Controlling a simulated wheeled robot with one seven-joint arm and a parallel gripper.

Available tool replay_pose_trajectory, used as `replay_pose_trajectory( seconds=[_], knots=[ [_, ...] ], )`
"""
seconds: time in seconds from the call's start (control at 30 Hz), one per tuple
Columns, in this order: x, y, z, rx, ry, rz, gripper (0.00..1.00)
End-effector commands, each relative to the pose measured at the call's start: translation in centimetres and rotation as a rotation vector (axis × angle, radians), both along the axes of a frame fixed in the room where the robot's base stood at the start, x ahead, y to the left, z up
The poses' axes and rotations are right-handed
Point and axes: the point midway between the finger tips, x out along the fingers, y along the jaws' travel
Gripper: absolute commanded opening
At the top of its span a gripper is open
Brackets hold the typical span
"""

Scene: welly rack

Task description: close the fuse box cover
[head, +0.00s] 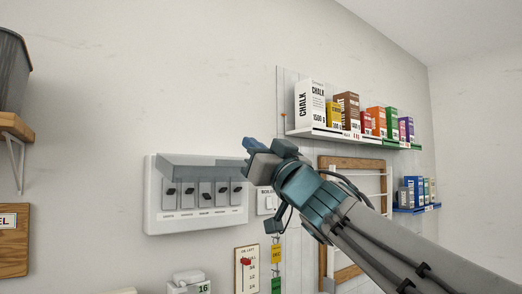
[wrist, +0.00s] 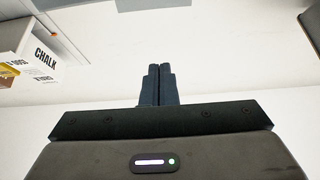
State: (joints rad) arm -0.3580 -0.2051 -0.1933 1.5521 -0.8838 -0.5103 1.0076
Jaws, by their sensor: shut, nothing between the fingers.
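The white fuse box (head: 152,212) is mounted on the wall at the left centre of the head view, with a row of several dark switches showing. Its grey see-through cover (head: 195,168) is hinged at the top and stands raised, sticking out from the box, so the switches are uncovered. My gripper (head: 248,143) is at the cover's upper right end, shut and empty. I cannot tell whether it touches the cover. In the wrist view the two dark fingers (wrist: 158,84) are together. A grey edge at the top of the wrist view may be the cover, but I cannot tell.
A shelf (head: 350,135) with a chalk box (head: 309,103) and several coloured boxes is right of my gripper. A white switch plate (head: 266,203) sits right of the fuse box. A wooden-framed rack (head: 352,163) is behind my arm. The wall above the fuse box is bare.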

Motion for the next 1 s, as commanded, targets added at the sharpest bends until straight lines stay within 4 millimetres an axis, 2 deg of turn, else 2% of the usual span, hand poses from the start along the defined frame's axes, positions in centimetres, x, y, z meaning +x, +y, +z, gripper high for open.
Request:
replay_pose_trajectory(
  seconds=[0.03, 0.27, 0.33, 0.5, 1.0],
  knots=[
    [0.9, 0.6, 0.9, -0.002, 0.001, 0.001, 0.00],
    [4.1, 2.7, 3.1, -0.001, 0.001, -0.001, 0.00],
    [4.2, 2.8, 1.2, 0.000, 0.005, -0.002, 0.00],
    [4.5, 2.9, -0.6, -0.001, 0.003, -0.002, 0.00],
    [4.5, 3.0, -1.2, 0.000, 0.000, -0.002, 0.00]
  ],
)
